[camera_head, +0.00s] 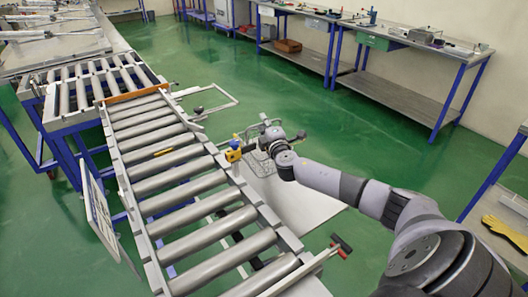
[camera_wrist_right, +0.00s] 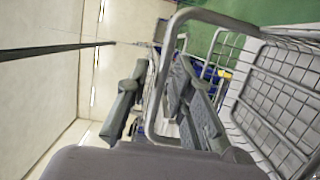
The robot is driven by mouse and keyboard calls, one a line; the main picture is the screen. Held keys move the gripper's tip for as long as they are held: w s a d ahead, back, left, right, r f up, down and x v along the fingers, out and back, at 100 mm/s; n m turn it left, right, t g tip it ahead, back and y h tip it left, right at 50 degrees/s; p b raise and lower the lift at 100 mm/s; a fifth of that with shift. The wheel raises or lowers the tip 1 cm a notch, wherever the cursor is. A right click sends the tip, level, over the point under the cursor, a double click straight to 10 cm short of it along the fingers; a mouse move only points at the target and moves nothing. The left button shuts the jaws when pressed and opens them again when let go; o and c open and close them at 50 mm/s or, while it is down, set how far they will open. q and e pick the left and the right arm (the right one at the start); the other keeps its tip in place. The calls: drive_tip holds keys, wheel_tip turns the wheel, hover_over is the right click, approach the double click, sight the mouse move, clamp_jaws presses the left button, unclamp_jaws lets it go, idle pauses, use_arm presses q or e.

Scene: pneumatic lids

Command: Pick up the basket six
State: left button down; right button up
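A grey wire basket (camera_head: 257,160) is beside the right side of the roller conveyor, partly hidden by my right gripper (camera_head: 264,134). In the right wrist view the basket (camera_wrist_right: 275,100) fills the right side, and its thick grey handle (camera_wrist_right: 158,85) loops toward the camera. My right gripper (camera_wrist_right: 158,90) has its two fingers apart, with a handle bar running in the gap between them. Whether the fingers touch the bar is unclear. No number shows on the basket. My left gripper is not in view.
The roller conveyor (camera_head: 185,185) runs along the left, with a yellow-and-blue device (camera_head: 233,152) on its edge near my gripper. A red-and-black handle (camera_head: 341,246) sticks out lower down. Workbenches (camera_head: 420,48) line the back wall. Green floor between is free.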

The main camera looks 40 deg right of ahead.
clamp_jaws()
idle(0.7)
